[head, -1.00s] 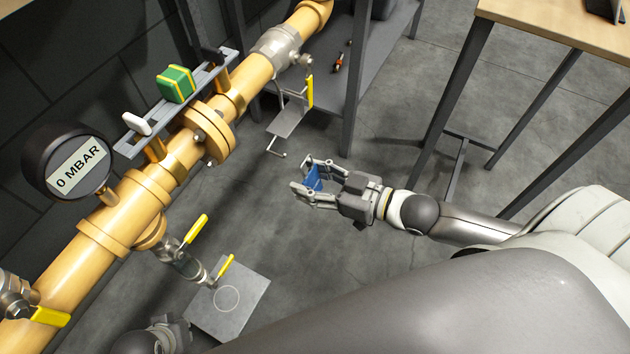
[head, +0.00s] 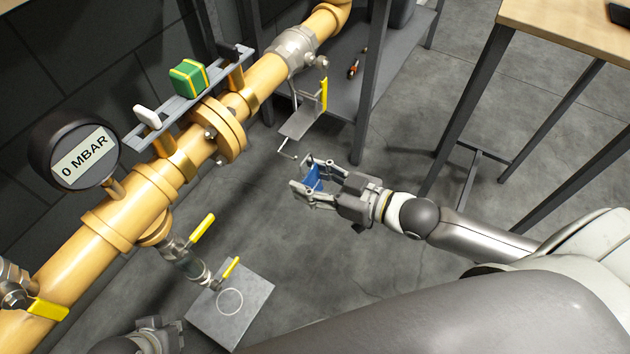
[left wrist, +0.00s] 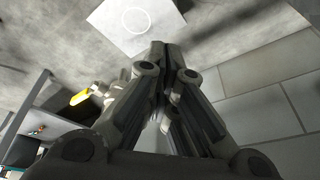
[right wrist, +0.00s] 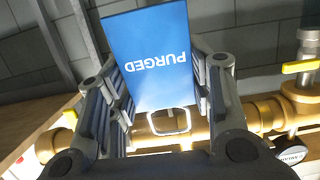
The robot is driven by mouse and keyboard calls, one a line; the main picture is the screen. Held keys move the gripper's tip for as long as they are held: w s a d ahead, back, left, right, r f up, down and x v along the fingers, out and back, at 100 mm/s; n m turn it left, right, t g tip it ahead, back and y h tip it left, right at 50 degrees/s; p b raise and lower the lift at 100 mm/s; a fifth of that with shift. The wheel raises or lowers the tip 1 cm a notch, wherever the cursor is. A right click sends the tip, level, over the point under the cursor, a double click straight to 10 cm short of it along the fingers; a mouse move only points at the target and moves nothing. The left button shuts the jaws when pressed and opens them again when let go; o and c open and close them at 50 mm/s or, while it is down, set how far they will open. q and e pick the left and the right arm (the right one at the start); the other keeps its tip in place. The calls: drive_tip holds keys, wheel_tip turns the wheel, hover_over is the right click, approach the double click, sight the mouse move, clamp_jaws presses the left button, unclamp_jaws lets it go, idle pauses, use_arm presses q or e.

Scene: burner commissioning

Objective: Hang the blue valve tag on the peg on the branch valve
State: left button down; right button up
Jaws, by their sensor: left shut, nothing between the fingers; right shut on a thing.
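The blue valve tag (head: 313,178), marked PURGED, is between the fingers of my right gripper (head: 302,174). In the right wrist view the tag (right wrist: 150,60) sticks out past the fingertips, its lettering upside down and its pale wire loop (right wrist: 170,122) toward the palm. The valve on the far pipe (head: 293,48) has a yellow lever (head: 324,94), with a grey plate bracket (head: 300,123) and a thin bent rod (head: 287,155) below. I cannot tell for certain which rod is the peg. My left gripper (left wrist: 160,65) is shut and empty, low in the head view.
The yellow pipe (head: 145,195) carries a gauge (head: 80,160) reading 0 MBAR and a shelf with a green box (head: 188,78). A lower branch has yellow levers (head: 202,228) above a grey floor plate (head: 232,305). A table (head: 570,30) stands right.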

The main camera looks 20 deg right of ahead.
drive_tip(key=shift+w+a+f, duration=0.1)
drive_tip(key=shift+w+a, duration=0.1)
drive_tip(key=shift+w, duration=0.05)
drive_tip(key=shift+b+x, duration=0.75)
use_arm(q)
drive_tip(key=shift+s+r+p, duration=0.2)
drive_tip(key=shift+r+p, duration=0.1)
drive_tip(key=shift+r, duration=0.3)
use_arm(e)
drive_tip(key=shift+x, duration=0.85)
drive_tip(key=shift+f, duration=0.1)
drive_tip(key=o, duration=0.8)
drive_tip(key=shift+o, duration=0.2)
drive_tip(key=shift+s+d, duration=0.1)
drive_tip(key=shift+s, duration=0.05)
